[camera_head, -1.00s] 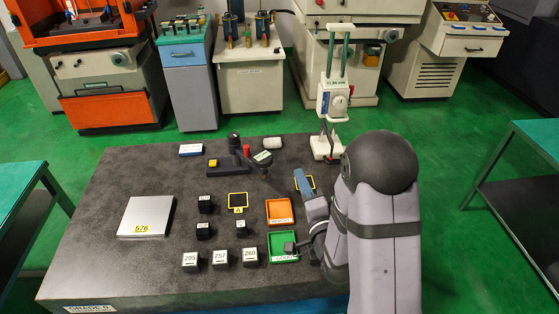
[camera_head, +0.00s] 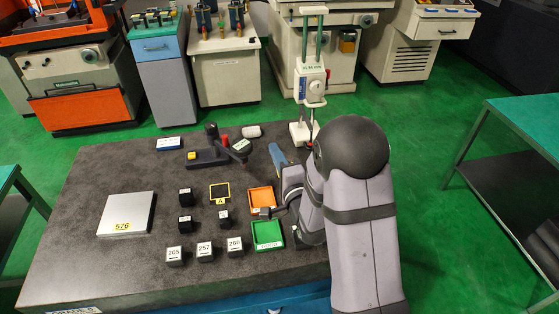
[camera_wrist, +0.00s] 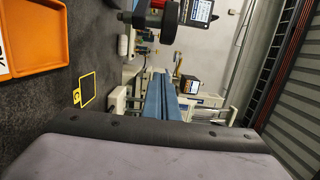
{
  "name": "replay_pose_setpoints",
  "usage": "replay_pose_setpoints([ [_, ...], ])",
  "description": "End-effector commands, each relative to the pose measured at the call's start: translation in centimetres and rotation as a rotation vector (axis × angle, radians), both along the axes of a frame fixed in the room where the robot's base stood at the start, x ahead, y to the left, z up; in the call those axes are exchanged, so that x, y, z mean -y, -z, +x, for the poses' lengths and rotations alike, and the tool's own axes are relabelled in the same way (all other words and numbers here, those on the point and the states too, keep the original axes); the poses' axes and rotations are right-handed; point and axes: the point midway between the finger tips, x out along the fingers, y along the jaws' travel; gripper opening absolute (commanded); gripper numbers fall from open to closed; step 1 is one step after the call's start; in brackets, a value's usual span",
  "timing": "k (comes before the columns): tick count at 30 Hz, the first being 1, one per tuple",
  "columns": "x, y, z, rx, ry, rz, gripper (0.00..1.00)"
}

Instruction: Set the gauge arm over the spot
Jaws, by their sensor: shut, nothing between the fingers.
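The black gauge stand (camera_head: 205,158) sits on the dark table near its back edge, with an upright post. Its dark arm (camera_head: 238,154) reaches right from the post and carries a pale-faced piece. In the wrist view, the dark arm with a red knob (camera_wrist: 158,5) shows at the top. A yellow-framed square (camera_head: 220,192) marked A lies in front of the stand; another yellow square (camera_wrist: 88,89) shows in the wrist view. My gripper (camera_head: 277,154), with blue fingers, is shut and empty, right of the gauge arm and apart from it. The fingers show in the wrist view (camera_wrist: 160,98).
An orange tray (camera_head: 262,198) and green tray (camera_head: 268,235) lie in front of my gripper. A tall white instrument (camera_head: 311,85) stands behind my gripper. A white cylinder (camera_head: 251,131) lies behind the gauge.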

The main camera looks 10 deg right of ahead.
Motion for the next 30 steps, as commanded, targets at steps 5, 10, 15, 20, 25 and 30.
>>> replay_pose_setpoints([
  [5, -0.4, -0.3, 2.9, 0.000, 0.001, 0.001, 0.00],
  [10, -0.9, -0.3, 5.0, -0.002, -0.002, 0.001, 0.00],
  [15, -3.1, -0.3, 3.7, -0.004, -0.004, 0.000, 0.00],
  [20, -4.0, -0.1, 3.2, -0.003, -0.002, 0.001, 0.00],
  [25, -4.2, 0.0, 3.0, -0.001, 0.001, 0.000, 0.00],
  [30, -4.2, 0.0, 3.0, -0.001, 0.001, 0.000, 0.00],
])
